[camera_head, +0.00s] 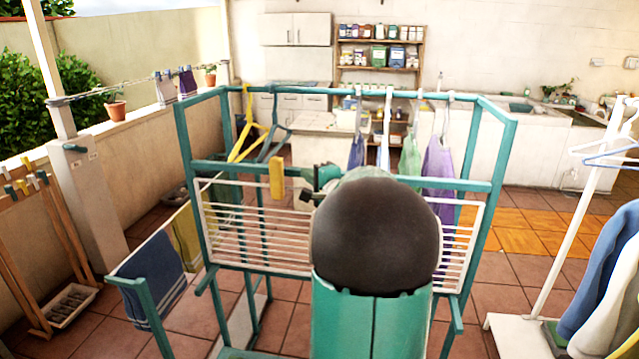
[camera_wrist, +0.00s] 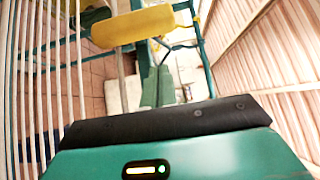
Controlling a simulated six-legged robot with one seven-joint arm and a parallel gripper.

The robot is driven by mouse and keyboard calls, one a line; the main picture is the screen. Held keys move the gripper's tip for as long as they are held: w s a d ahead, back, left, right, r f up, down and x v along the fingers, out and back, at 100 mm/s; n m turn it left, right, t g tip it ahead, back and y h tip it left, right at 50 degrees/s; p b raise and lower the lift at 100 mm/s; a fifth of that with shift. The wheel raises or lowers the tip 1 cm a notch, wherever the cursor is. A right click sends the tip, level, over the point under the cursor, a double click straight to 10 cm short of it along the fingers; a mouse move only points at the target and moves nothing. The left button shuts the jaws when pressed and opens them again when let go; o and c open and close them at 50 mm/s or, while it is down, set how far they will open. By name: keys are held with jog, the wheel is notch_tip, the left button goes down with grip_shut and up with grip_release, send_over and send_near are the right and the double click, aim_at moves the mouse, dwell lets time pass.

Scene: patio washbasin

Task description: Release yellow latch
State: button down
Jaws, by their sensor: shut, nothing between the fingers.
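The yellow latch (camera_head: 276,178) is a small upright yellow block on the upper teal crossbar of the drying rack (camera_head: 190,150), at the top edge of the white slatted panel (camera_head: 255,240). In the wrist view the yellow latch (camera_wrist: 132,27) shows near the top, beyond the black edge of my gripper's housing. My gripper (camera_head: 308,182) is shut and empty, just right of the latch in the head view, with a small gap showing between them. My own dark, rounded arm link hides part of the gripper and the middle of the panel.
Yellow and blue hangers (camera_head: 247,135) and several garments (camera_head: 438,165) hang from the rack's top bar. A blue towel (camera_head: 150,275) hangs at the front left. A white garment stand (camera_head: 560,260) is at right. Tiled floor (camera_head: 500,300) lies open between the rack and stand.

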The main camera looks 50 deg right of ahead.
aim_at(283, 168)
jog(key=w, duration=0.1)
jog(key=w+a, duration=0.1)
jog(key=w, duration=0.2)
jog(key=shift+w+a, duration=0.25)
jog(key=shift+a, duration=0.05)
jog(key=shift+w+r, duration=0.1)
dwell(0.4)
